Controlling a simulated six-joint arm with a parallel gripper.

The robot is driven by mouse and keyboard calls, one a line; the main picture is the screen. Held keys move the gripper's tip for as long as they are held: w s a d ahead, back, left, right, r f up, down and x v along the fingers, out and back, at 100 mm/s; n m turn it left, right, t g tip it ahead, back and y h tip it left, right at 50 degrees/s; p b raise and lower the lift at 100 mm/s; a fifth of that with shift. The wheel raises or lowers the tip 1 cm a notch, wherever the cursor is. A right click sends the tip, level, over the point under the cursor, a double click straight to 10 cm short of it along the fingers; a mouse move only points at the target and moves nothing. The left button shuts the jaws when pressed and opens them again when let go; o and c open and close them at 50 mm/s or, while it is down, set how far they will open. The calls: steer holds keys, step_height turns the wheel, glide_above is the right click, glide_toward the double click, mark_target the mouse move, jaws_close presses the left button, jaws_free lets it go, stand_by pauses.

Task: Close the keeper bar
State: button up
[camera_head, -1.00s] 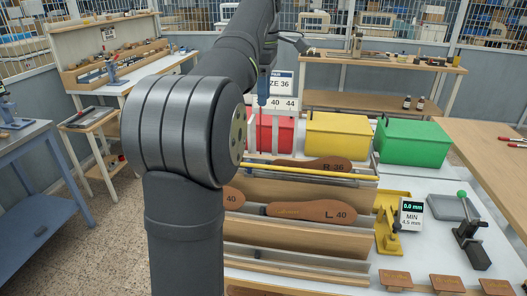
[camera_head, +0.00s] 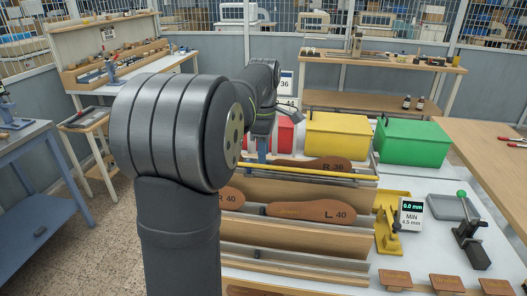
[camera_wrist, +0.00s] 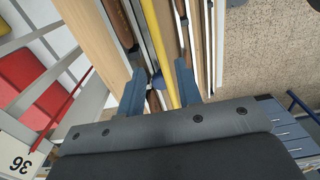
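In the wrist view the yellow bar (camera_wrist: 160,45) runs between my two blue fingers. My gripper (camera_wrist: 159,74) is open, with a finger on either side of the bar and a gap showing. A small rounded blue part sits beside the bar between the fingers. In the head view my gripper (camera_head: 262,149) is low at the bar's left part, mostly hidden by my arm. The bar's left end is hidden there.
Brown insoles marked R 36 (camera_head: 313,165) and L 40 (camera_head: 312,211) sit in wooden rack rows. Red (camera_head: 284,131), yellow (camera_head: 336,136) and green (camera_head: 413,142) bins stand behind. A yellow fixture (camera_head: 391,220) and a gauge reading 0.0 mm (camera_head: 411,213) are to the right.

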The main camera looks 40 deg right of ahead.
steer(key=shift+f, duration=0.3)
jaws_close()
stand_by(1.2)
jaws_free()
step_height(320, 180, up, 18)
steer(key=shift+f, duration=0.25)
stand_by(0.3)
steer(key=shift+f, duration=0.15)
stand_by(0.4)
